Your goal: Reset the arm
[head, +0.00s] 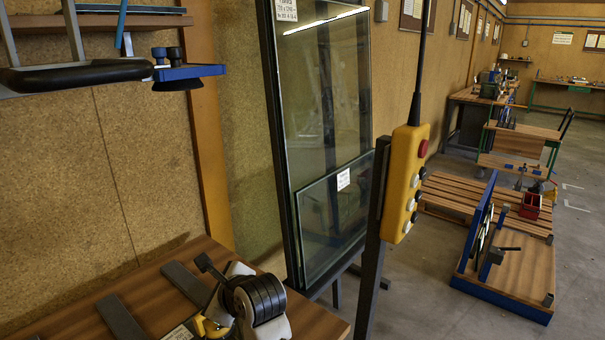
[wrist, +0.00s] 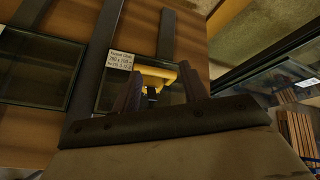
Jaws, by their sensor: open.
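My gripper (wrist: 160,70) shows in the wrist view, its two dark fingers apart with nothing held between them. Beyond the fingertips a yellow tool with a black middle (wrist: 155,76) lies on or over a small glass pane (wrist: 112,88) with a white label. The fingers appear on either side of the yellow tool; I cannot tell how far above it they are. In the head view my white and black arm end hangs low over the wooden bench (head: 70,300), beside the yellow tool (head: 209,327). My fingertips are not clear there.
Dark strips (head: 121,318) lie on the bench. A tall glass sheet (head: 322,90) with a smaller pane (head: 335,215) stands in a frame just behind. A yellow control box (head: 404,180) on a post is close right. A blue suction lifter (head: 188,72) is upper left.

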